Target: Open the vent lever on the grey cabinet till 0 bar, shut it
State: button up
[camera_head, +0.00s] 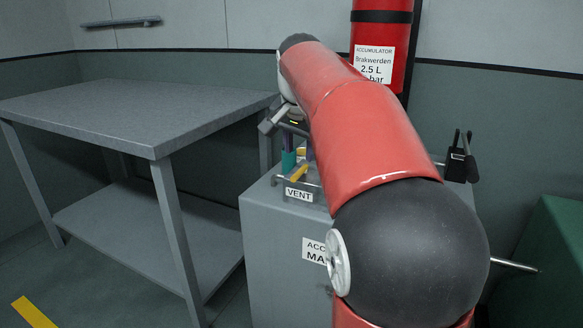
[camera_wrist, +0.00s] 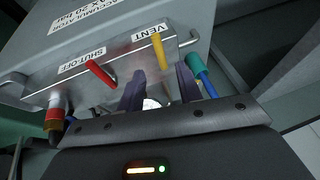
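The grey cabinet (camera_head: 285,240) stands below my arm. Its yellow vent lever (camera_head: 300,173) is by the VENT label (camera_head: 299,194); in the wrist view the lever (camera_wrist: 160,50) sticks out below that label. My gripper (camera_head: 298,150) is over the cabinet top, partly hidden by my red arm. In the wrist view my gripper (camera_wrist: 159,72) is open, with its dark fingers apart. The lever's free end lies between the fingertips in the picture, with a gap on each side. A pale round face (camera_wrist: 150,103) shows partly between the fingers; I cannot read it.
A red shut-off lever (camera_wrist: 100,73) is left of the fingers in the wrist view. A teal fitting (camera_wrist: 195,65) with a blue hose is close on the right. A red accumulator (camera_head: 381,70) stands behind. A grey table (camera_head: 130,120) is at left.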

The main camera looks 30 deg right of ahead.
aim_at(299, 172)
jog(key=x, duration=0.6)
jog(key=shift+w+f+b, duration=0.1)
jog(key=shift+f+b, duration=0.2)
grip_shut()
